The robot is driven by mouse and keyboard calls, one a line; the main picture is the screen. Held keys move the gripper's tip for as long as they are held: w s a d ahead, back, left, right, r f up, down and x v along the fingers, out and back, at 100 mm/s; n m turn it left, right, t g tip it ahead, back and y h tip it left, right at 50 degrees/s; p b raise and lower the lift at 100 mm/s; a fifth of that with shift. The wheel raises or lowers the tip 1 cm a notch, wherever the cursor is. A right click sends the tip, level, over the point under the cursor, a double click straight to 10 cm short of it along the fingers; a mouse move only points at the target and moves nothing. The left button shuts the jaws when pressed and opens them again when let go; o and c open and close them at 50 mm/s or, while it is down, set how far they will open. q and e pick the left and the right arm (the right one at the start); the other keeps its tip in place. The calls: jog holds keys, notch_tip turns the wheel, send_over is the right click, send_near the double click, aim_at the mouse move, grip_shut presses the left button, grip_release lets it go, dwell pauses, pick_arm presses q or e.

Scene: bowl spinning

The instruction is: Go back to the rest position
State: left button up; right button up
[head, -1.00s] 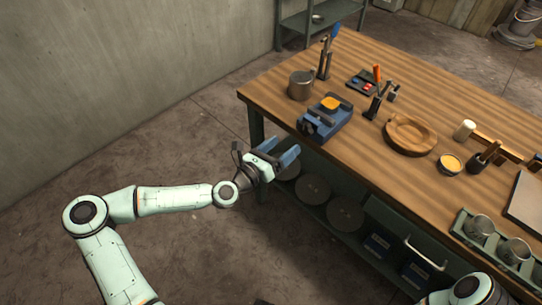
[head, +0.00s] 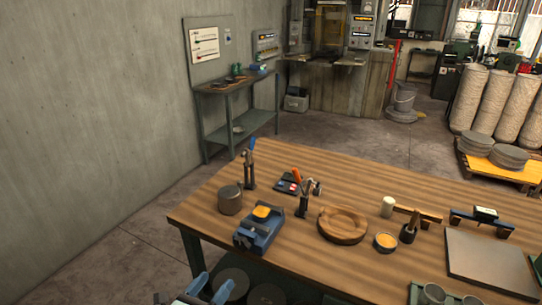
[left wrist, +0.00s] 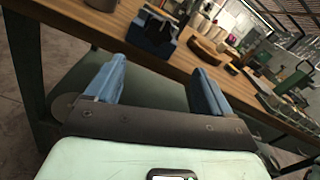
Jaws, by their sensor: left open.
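My left gripper (head: 209,290) shows at the bottom edge of the head view, just off the near left side of the wooden workbench (head: 290,170). In the left wrist view its two blue fingers (left wrist: 157,90) are spread apart with nothing between them, and the bench edge lies beyond them. The rest of my left arm is hidden below the head view. My right gripper is not in either view now.
On the bench are a metal pot (head: 230,200), a blue vise-like device (head: 260,230), a round wooden bowl (head: 343,225) and a small yellow-filled cup (head: 386,242). A side table (head: 236,105) stands by the left wall. Floor is free at left (head: 135,250).

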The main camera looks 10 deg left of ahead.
pick_arm(q)
jog(key=s+d+f+m+g+h+p, duration=0.1)
jog(key=s+d+f+m+g, duration=0.6)
jog(key=f, duration=0.5)
jog(key=s+d+f+m+g+h+p, duration=0.15)
jog(key=s+d+f+m+g, duration=0.25)
jog(key=s+d+f+m, duration=0.5)
jog(key=s+a+f+m+g+y+p, duration=0.1)
jog(key=s+a+f+m+g+y, duration=0.4)
jog(key=s+a+f+m, duration=0.3)
jog(key=s+f+m+g, duration=0.1)
jog(key=s+f+m, duration=0.2)
jog(key=s+m, duration=0.2)
jog(key=shift+s+f+m+g+p, duration=0.3)
jog(key=shift+s+m+p, duration=0.1)
jog(key=shift+m, duration=0.8)
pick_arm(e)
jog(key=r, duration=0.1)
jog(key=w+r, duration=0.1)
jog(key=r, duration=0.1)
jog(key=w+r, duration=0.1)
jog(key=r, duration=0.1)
